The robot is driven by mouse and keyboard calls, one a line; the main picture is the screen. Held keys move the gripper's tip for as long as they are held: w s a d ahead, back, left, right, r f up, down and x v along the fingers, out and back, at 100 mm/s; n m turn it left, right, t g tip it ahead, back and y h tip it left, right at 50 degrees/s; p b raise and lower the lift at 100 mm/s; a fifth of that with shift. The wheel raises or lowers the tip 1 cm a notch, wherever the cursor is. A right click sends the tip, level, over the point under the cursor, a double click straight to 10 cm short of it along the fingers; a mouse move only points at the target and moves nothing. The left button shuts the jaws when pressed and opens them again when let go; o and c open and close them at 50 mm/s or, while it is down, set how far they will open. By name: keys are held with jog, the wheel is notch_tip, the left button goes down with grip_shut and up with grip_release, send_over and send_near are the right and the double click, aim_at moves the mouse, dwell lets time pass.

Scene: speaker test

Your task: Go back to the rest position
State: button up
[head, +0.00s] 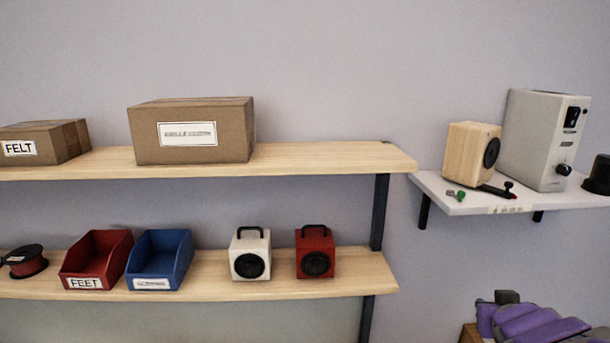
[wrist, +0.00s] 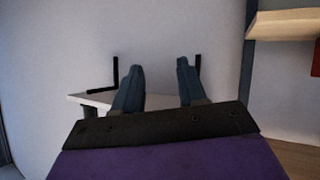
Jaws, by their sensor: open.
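My gripper (wrist: 158,75) shows in the wrist view with its two dark fingers apart and nothing between them. Behind the fingers are a plain wall and a white shelf (wrist: 85,99) with black brackets. In the head view my purple arm shows at the bottom right, below the white wall shelf (head: 462,205). The fingertips cannot be seen in the head view.
Wooden shelves (head: 330,156) carry a grille cloth box (head: 190,150), a felt box (head: 65,140), a red bin (head: 88,268), a blue bin (head: 160,268), a white speaker (head: 249,250) and a red speaker (head: 315,250). A wooden speaker (head: 470,150) and grey device (head: 535,140) stand on the white shelf.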

jog(key=s+a+f+g+y+b, duration=0.2)
jog(key=s+a+f+g+b, duration=0.45)
jog(key=s+a+f, duration=0.85)
jog(key=s+a+f+n+g+y+b, duration=0.1)
jog(key=s+a+f+g, duration=0.1)
jog(key=s, duration=0.4)
jog(key=s+a+f+n+g+y+b, duration=0.1)
jog(key=s+a+f+g+y+b, duration=0.1)
jog(key=s+a, duration=0.4)
jog(key=shift+s+a+f+n+g, duration=0.4)
jog(key=shift+f+g, duration=0.4)
jog(key=shift+g, duration=0.25)
jog(key=shift+w, duration=0.1)
